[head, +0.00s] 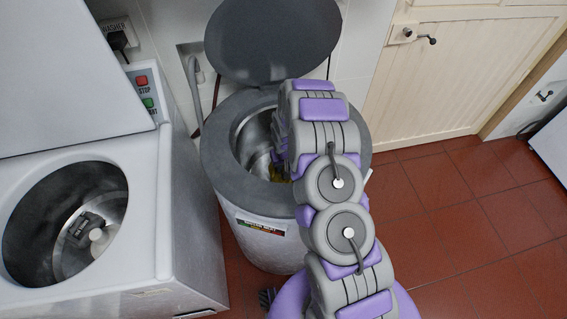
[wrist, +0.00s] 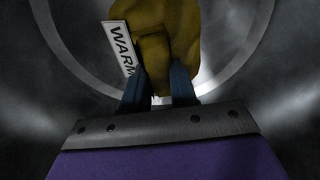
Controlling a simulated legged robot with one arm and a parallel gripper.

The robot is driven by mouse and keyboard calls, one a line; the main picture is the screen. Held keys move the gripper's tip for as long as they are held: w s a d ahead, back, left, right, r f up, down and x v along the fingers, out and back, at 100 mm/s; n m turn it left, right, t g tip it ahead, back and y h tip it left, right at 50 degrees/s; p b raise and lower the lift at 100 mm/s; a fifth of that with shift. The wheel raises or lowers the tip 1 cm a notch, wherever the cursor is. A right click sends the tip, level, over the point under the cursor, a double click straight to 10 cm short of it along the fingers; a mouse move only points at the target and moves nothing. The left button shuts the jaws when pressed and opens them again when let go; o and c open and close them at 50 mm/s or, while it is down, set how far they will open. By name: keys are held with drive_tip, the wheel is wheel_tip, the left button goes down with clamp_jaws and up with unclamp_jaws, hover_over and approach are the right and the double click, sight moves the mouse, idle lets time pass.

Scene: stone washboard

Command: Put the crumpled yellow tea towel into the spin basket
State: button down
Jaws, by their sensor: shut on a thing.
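The yellow tea towel (wrist: 155,35) is bunched between the fingertips of my gripper (wrist: 158,88) in the wrist view. A white tag reading "WARM" shows at its left side. The gripper is shut on the towel. Grey curved metal walls of the spin basket (wrist: 262,75) surround it. In the head view, the round spin basket (head: 250,140) has its lid up, and my arm reaches down into its opening. A small bit of yellow towel (head: 278,174) shows inside. My arm hides most of the towel and the gripper there.
The grey lid (head: 275,40) stands raised behind the basket. A white washer (head: 90,220) with an open round tub and red and green buttons stands close on the left. Red tiled floor (head: 470,220) is clear on the right, before a cream door (head: 440,80).

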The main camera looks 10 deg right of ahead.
drive_tip(key=shift+d+f, duration=0.2)
drive_tip(key=shift+d, duration=0.4)
drive_tip(key=c, duration=1.3)
unclamp_jaws()
drive_tip(key=shift+c, duration=0.2)
drive_tip(key=o, duration=0.5)
drive_tip(key=shift+a, duration=0.45)
drive_tip(key=shift+o, duration=0.2)
drive_tip(key=shift+d, duration=0.2)
drive_tip(key=shift+d+r, duration=0.1)
wheel_tip(320, 180, up, 17)
drive_tip(key=s+p, duration=0.2)
drive_tip(key=p, duration=0.1)
drive_tip(key=shift+s+p, duration=0.25)
drive_tip(key=shift+p, duration=0.1)
drive_tip(key=shift+a, duration=0.2)
